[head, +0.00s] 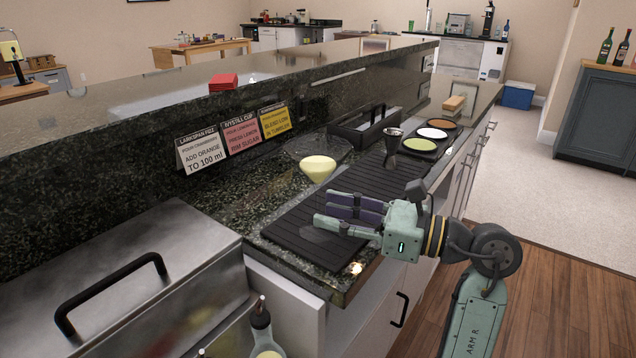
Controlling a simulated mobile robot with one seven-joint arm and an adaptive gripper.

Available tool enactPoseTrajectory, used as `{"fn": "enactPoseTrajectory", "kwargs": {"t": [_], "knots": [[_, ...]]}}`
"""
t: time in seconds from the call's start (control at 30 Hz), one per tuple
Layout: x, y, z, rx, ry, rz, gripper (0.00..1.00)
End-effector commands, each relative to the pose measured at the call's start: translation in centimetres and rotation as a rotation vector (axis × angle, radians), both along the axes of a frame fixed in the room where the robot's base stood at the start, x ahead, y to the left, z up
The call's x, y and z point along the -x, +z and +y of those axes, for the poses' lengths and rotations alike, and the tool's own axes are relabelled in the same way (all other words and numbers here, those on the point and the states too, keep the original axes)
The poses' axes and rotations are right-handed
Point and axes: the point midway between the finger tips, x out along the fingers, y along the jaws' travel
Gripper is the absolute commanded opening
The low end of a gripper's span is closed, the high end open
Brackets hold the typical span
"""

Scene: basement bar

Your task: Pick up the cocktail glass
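The cocktail glass (318,168) stands upright near the middle of the head view, with pale yellow contents in its wide clear bowl. Its thin stem is hardly visible, and a faint round foot seems to show on the black ribbed mat (290,232). My gripper (322,207) reaches in from the right, low over the mat and below the bowl. Its fingers are spread, with a gap between them, and point left toward the stem. I cannot tell whether the stem lies between the fingertips or just beyond them.
Three label cards (239,134) stand behind the glass against the raised bar ledge. A dark metal jigger (392,146), a black caddy (365,128) and a tray of coloured rimming dishes (420,145) stand to the right. A steel lidded unit (150,250) and a bottle (262,325) are front left.

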Motion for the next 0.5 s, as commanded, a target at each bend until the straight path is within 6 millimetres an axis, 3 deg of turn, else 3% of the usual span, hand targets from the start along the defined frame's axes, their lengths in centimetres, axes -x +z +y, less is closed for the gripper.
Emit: {"fn": "enactPoseTrajectory", "kwargs": {"t": [0.2, 0.5], "knots": [[-1.0, 0.1, 2.7, 0.0, 0.001, 0.001, 0.35], [-1.1, 0.0, 3.0, -0.001, 0.0, 0.0, 0.33]]}}
